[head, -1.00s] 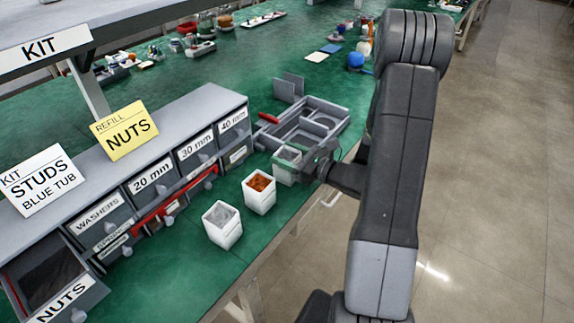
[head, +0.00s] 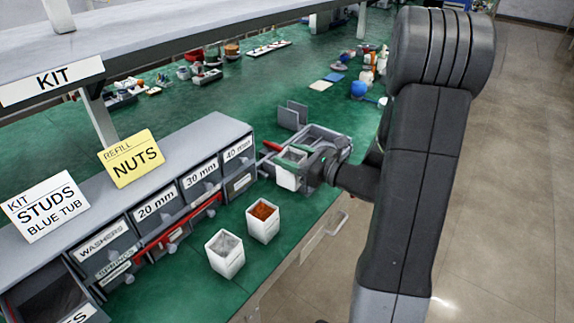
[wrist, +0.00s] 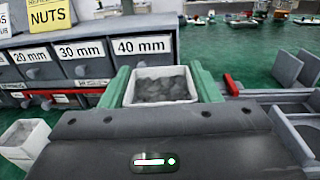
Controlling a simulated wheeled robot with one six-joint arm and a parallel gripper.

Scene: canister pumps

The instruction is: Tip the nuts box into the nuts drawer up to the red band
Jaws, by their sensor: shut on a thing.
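My gripper (head: 308,168) is shut on a white open-topped box (head: 287,178) and holds it upright, in front of the grey tray. In the wrist view the box (wrist: 160,72) sits between the green fingers and holds grey pieces. I cannot read any label on it. The nuts drawer (head: 45,293) stands open at the lower left of the head view, far from my gripper, its front label cut off by the frame. Its inside looks dark, with a reddish strip along the left side. A yellow REFILL NUTS card (head: 132,158) stands on the drawer cabinet.
A white box with orange-brown pieces (head: 263,232) and another with grey pieces (head: 226,262) stand on the green bench. The drawer cabinet (head: 190,150) runs along the left, a red bar across its front. A grey divided tray (head: 338,135) lies behind my gripper.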

